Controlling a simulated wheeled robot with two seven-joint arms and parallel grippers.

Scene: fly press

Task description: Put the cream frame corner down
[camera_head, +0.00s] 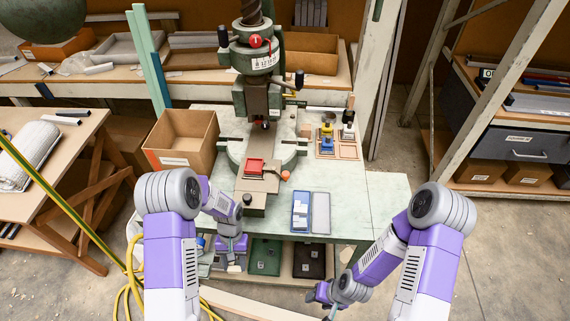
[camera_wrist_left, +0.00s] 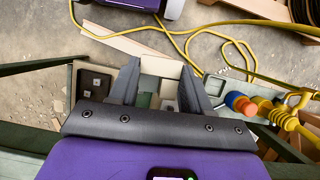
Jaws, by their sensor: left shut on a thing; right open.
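My left gripper (camera_head: 231,246) is low at the front edge of the bench, over the lower shelf. In the left wrist view its two fingers (camera_wrist_left: 160,82) are shut on the cream frame corner (camera_wrist_left: 160,67), which spans between the fingertips. In the head view the corner is hidden by my gripper and wrist. A green tray (camera_head: 265,247) and a black tray (camera_head: 309,250) stand on the shelf right of the gripper. In the wrist view, green shows below the corner; I cannot tell whether the corner touches anything. My right gripper (camera_head: 324,296) is open and empty, in front of the shelf.
The green bench top (camera_head: 385,205) above carries the fly press (camera_head: 258,85), a cardboard box (camera_head: 183,138) and a blue bin (camera_head: 300,211). A yellow hose (camera_head: 130,290) lies at the left.

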